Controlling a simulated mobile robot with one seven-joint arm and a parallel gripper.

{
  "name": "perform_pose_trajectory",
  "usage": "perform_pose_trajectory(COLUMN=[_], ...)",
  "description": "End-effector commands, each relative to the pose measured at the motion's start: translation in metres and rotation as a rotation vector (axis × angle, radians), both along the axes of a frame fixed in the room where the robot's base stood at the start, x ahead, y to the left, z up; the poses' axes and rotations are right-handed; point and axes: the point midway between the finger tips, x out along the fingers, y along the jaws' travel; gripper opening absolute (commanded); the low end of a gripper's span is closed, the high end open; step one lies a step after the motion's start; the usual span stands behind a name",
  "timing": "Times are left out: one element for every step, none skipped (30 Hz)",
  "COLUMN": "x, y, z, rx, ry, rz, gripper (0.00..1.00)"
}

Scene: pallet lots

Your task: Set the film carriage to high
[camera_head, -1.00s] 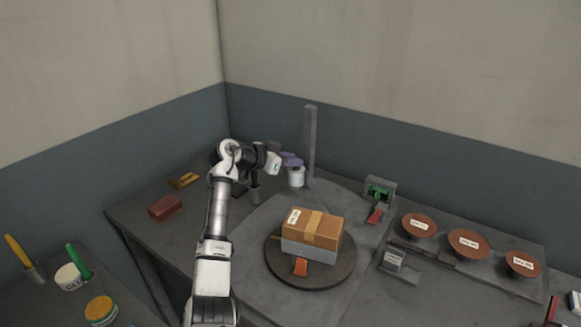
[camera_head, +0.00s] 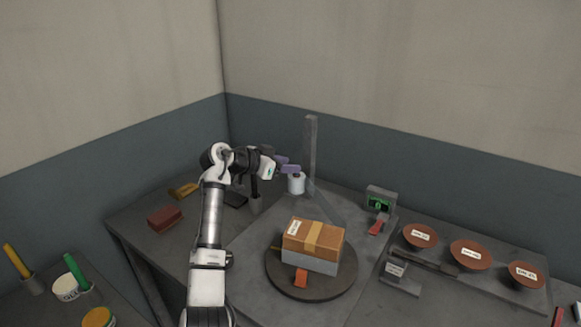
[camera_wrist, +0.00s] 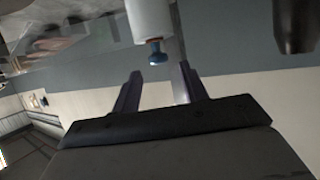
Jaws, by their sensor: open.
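The film carriage carries a white film roll (camera_head: 297,184) low on a grey upright mast (camera_head: 311,145) behind the turntable. A faint sheet of film runs from the roll toward the boxes. In the wrist view the white roll (camera_wrist: 150,18) hangs with a blue knob (camera_wrist: 155,53) at its end. My gripper (camera_head: 290,168) is beside the roll and looks just above it in the head view. In the wrist view my gripper (camera_wrist: 159,72) is open and empty, its two fingers apart, with the knob ahead between them. I cannot tell whether a finger touches anything.
A turntable (camera_head: 285,285) bears stacked boxes (camera_head: 315,240).

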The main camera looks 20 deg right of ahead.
Motion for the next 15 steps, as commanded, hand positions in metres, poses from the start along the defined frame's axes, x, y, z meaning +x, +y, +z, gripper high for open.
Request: perform_pose_trajectory(x=[-0.002, -0.003, -0.006, -0.007, -0.01, -0.012, -0.013, -0.015, -0.017, -0.019, -0.02, -0.022, -0.023, -0.024, -0.026], y=[0.01, 0.016, 0.025, 0.031, 0.037, 0.046, 0.052, 0.058, 0.065, 0.071, 0.076, 0.082, 0.086, 0.09, 0.094], z=[0.0, 0.003, 0.006, 0.009, 0.011, 0.016, 0.018, 0.021, 0.025, 0.028, 0.03, 0.032, 0.035, 0.037, 0.039], rx=[-0.001, -0.001, -0.001, -0.002, -0.001, -0.002, -0.001, -0.002, -0.001, -0.001, -0.001, -0.001, -0.001, 0.0, -0.001], ry=[-0.003, -0.004, -0.003, -0.004, -0.005, -0.005, -0.004, -0.004, -0.004, -0.005, -0.005, -0.004, -0.004, -0.003, -0.003], rz=[0.002, 0.003, 0.003, 0.004, 0.003, 0.003, 0.003, 0.004, 0.002, 0.003, 0.003, 0.003, 0.003, 0.001, 0.001], gripper=[0.43, 0.43, 0.43, 0.43, 0.43, 0.43, 0.43, 0.43, 0.43, 0.43, 0.43, 0.43, 0.43, 0.43, 0.43])
